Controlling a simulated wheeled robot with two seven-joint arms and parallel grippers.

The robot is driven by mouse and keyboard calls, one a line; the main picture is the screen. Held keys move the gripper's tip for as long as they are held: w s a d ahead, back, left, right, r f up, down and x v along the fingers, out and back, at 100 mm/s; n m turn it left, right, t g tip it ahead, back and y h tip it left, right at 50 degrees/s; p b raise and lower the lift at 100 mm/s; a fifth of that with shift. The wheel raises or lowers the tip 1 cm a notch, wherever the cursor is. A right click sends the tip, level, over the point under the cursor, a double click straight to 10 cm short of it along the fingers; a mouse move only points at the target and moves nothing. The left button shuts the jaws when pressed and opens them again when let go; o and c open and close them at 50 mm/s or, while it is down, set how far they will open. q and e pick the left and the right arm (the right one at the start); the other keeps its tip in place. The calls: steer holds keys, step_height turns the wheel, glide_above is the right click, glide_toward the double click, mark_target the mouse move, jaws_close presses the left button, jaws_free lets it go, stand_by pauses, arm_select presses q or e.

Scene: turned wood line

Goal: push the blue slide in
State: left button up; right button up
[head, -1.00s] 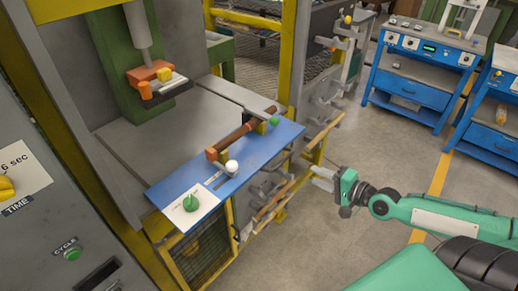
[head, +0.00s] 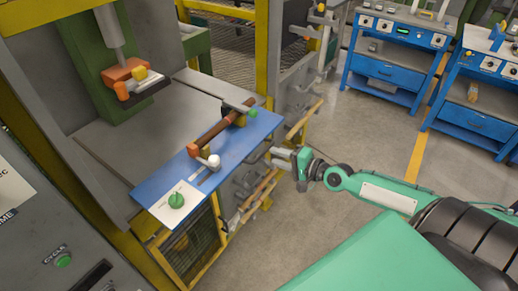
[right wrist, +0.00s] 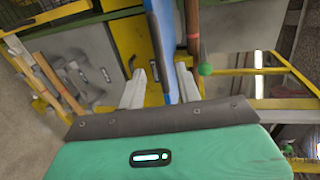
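The blue slide (head: 230,155) is a flat plate sticking out from the front of the press. My right gripper (head: 270,157) is beside the slide's outer edge. In the right wrist view its two fingers (right wrist: 161,78) are apart with nothing held, and the slide (right wrist: 163,35) shows edge-on ahead, between them. I cannot tell whether they touch it. My left gripper is not in view.
The press ram with an orange block (head: 125,72) hangs above the grey bed (head: 140,130). Yellow frame posts and a rack of wooden sticks (head: 255,195) stand under and beside the slide. Grey floor (head: 335,115) is free toward the blue benches (head: 385,65).

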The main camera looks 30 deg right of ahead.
mark_target(265, 153)
steer(key=p+x, duration=0.1)
steer(key=x, duration=0.5)
steer(key=shift+w+r, duration=0.1)
steer(key=shift+x, duration=0.9)
steer(key=shift+a, duration=0.1)
jaws_close()
